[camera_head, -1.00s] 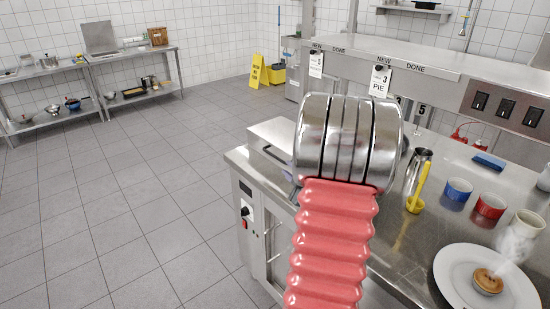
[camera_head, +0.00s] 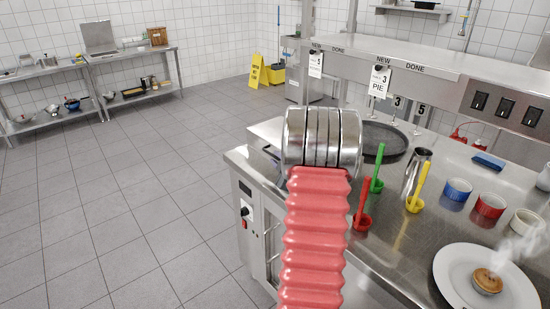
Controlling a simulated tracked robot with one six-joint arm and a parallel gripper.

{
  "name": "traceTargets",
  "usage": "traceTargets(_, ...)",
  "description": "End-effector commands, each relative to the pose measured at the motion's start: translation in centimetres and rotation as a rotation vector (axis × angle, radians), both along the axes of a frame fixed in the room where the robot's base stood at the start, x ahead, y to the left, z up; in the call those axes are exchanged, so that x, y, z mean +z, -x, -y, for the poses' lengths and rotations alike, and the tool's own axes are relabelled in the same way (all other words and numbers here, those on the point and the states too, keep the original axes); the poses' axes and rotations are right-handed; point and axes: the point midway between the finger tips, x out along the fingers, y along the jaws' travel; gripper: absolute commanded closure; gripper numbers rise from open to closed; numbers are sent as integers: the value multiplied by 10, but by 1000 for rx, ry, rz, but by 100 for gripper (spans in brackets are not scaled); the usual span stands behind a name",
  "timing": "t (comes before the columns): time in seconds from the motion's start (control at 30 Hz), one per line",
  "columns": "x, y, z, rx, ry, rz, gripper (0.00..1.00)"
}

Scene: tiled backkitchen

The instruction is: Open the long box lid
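A flat metal box (camera_head: 266,131) sits at the left end of the steel counter and looks like the long box. My arm hides most of it, so I cannot tell how its lid lies. A small dark part, perhaps a handle, shows on its near side. My arm's red ribbed sleeve and metal joint rise in front of it. My gripper is hidden behind the joint, so its opening and any contact with the box do not show.
A black round pan (camera_head: 384,138) lies right of my arm. Red (camera_head: 363,205), green (camera_head: 377,172) and yellow (camera_head: 420,188) spoons, a metal cup (camera_head: 414,173), small bowls and a plate (camera_head: 452,263) with a steaming pie fill the counter. An order rail (camera_head: 455,75) hangs above.

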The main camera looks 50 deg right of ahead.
Motion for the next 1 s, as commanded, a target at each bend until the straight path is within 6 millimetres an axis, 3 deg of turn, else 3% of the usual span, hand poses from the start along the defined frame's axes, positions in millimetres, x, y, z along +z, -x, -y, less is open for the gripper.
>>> traceTargets(0.2, -5, -18, 11, 1, -1, -1, 83)
traceTargets(0.53, -5, -21, 12, 1, -1, -1, 83)
traceTargets(0.8, -6, -21, 12, 1, -1, -1, 100)
traceTargets(1.0, -6, -21, 12, 1, -1, -1, 100)
